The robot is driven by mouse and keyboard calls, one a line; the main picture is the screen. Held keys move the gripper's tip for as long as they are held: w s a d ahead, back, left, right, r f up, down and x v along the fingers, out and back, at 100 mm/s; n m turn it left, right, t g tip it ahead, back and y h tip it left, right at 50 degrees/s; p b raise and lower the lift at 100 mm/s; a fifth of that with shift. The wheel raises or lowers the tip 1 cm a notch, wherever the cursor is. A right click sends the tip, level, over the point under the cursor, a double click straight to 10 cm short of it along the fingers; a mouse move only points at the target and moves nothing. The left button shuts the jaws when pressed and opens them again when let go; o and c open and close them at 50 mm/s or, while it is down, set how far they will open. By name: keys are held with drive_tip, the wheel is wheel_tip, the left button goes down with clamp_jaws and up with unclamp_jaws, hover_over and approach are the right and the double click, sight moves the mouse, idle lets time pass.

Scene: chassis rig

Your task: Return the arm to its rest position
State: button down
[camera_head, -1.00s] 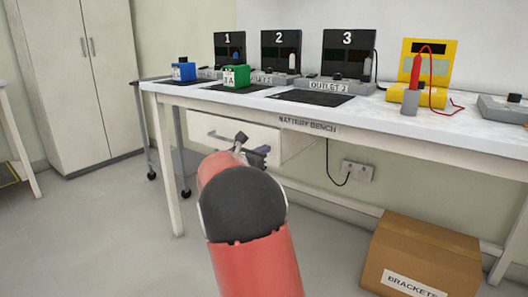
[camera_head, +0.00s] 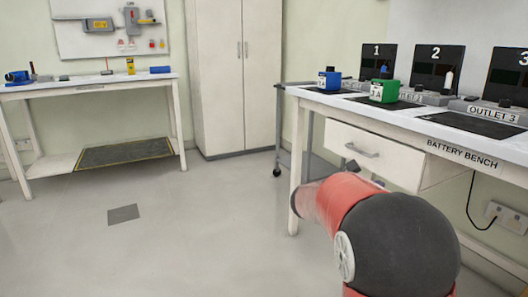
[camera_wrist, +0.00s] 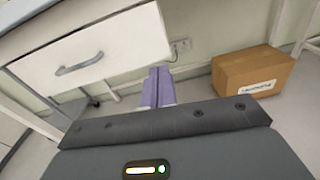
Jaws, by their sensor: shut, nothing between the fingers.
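My red and black arm (camera_head: 390,240) reaches forward in the head view, low in front of the battery bench (camera_head: 410,122). My gripper (camera_wrist: 157,72) shows in the wrist view as two purple fingers lying together, shut with nothing between them. The fingers point toward the wall below the bench, apart from the drawer and the box. In the head view the gripper is mostly hidden behind the arm.
A white drawer (camera_head: 350,150) under the bench is close to the arm; its front also shows in the wrist view (camera_wrist: 115,42). A cardboard box (camera_wrist: 245,78) stands on the floor. Blue (camera_head: 329,82) and green (camera_head: 384,91) batteries sit on the bench. Open floor lies left.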

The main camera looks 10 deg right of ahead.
drive_tip(key=s+a+m+g+y+p, duration=0.35)
drive_tip(key=s+m+y, duration=0.5)
drive_tip(key=s, duration=0.85)
drive_tip(key=s+a+f+m+t+y+p, duration=0.2)
drive_tip(key=s+a+m+y, duration=0.6)
drive_tip(key=s+a+m, duration=0.4)
drive_tip(key=a+t+p, duration=0.1)
drive_tip(key=a, duration=0.3)
drive_tip(key=shift+a, duration=0.2)
drive_tip(key=shift+s+f+m+t, duration=0.1)
drive_tip(key=shift+m+t, duration=0.15)
